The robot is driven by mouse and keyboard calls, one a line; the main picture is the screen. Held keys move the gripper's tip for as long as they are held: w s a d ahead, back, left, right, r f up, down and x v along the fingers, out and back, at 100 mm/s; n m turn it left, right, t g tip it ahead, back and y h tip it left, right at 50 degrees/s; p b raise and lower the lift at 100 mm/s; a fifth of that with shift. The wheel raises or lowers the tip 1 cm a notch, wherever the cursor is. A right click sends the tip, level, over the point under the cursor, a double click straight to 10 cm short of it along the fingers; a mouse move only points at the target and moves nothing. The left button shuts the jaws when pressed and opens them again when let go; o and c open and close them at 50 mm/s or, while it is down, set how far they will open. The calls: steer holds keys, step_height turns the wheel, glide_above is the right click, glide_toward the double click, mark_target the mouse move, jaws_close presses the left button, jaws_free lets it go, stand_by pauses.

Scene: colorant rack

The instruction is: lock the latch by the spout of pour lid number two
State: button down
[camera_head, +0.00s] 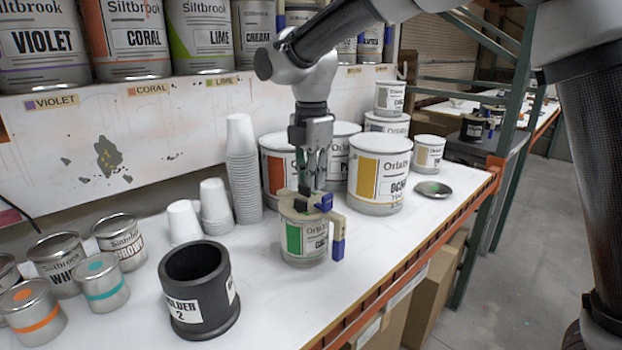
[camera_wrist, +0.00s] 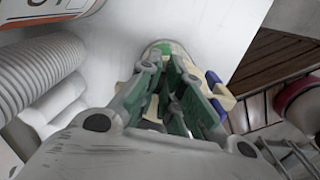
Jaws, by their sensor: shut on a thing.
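The pour lid (camera_head: 300,207) is cream, with blue parts and a handle-like arm down its right side. It sits on a small can with a green label (camera_head: 303,240) near the table's middle. One blue piece (camera_head: 324,202) is on top at the right, and another (camera_head: 338,249) is at the low end of the arm. My gripper (camera_head: 310,186) points down and is shut on a part at the lid's top; the fingers hide which part. The wrist view shows the green-padded fingers over the cream lid (camera_wrist: 228,98). No number is readable on the lid.
A black holder marked 2 (camera_head: 200,290) stands front left. Stacked white cups (camera_head: 242,165) stand left behind the can. A large ochre can (camera_head: 378,175) and others stand close behind. A loose round metal lid (camera_head: 433,189) lies at right.

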steer(key=m, duration=0.7)
steer(key=shift+s+d, duration=0.1)
steer(key=shift+s, duration=0.05)
steer(key=m, duration=0.3)
steer(key=shift+m, duration=0.3)
steer(key=shift+s+m, duration=0.15)
steer(key=shift+m, duration=1.75)
steer(key=c, duration=1.6)
jaws_free()
step_height(320, 180, up, 12)
